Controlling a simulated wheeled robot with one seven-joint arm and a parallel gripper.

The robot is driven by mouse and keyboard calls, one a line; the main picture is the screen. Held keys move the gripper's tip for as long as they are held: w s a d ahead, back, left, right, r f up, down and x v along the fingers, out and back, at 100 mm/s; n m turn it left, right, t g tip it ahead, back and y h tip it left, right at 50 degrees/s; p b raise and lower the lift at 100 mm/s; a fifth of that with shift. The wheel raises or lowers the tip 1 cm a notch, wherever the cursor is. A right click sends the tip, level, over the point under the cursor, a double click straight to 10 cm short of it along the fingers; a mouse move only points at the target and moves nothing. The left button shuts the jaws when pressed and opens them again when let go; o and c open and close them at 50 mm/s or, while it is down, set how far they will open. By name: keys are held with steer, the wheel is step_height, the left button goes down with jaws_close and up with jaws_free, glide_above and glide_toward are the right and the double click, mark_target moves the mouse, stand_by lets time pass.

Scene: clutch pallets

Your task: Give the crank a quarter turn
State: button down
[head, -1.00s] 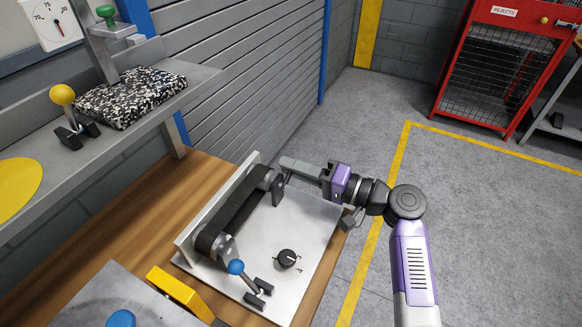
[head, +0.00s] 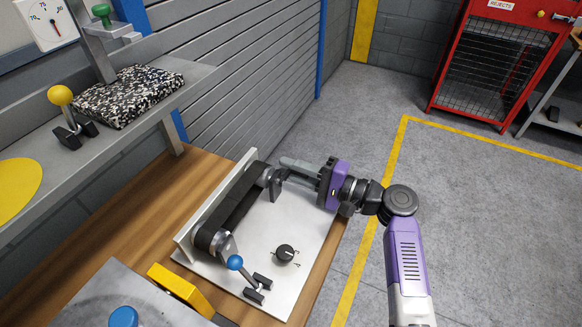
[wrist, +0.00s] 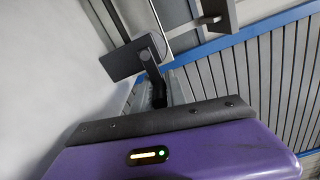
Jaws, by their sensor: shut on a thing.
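The crank (wrist: 151,66) shows in the wrist view as a short dark arm beside a dark bracket plate, at the end of a roller. My gripper (wrist: 159,98) is shut on the crank's handle end; the purple housing hides part of the grip. In the head view my gripper (head: 286,172) reaches from the right to the far end of the black belt unit (head: 232,212). There the crank is small and mostly hidden by the fingers.
The belt unit stands on a pale plate (head: 305,235) on a wooden bench. A black dial (head: 285,252) and a blue-knobbed lever (head: 235,263) are nearer. A shelf with a yellow-knobbed lever (head: 60,96) is at left. A red rejects cage (head: 490,65) stands far right; the floor between is clear.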

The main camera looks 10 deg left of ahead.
steer(key=shift+r, duration=0.2)
steer(key=c, duration=1.4)
jaws_free()
steer(key=shift+f, duration=0.1)
steer(key=shift+d, duration=0.15)
steer(key=b+v, duration=0.1)
steer(key=v, duration=0.6)
steer(key=shift+s+d, duration=0.15)
steer(key=shift+d, duration=0.1)
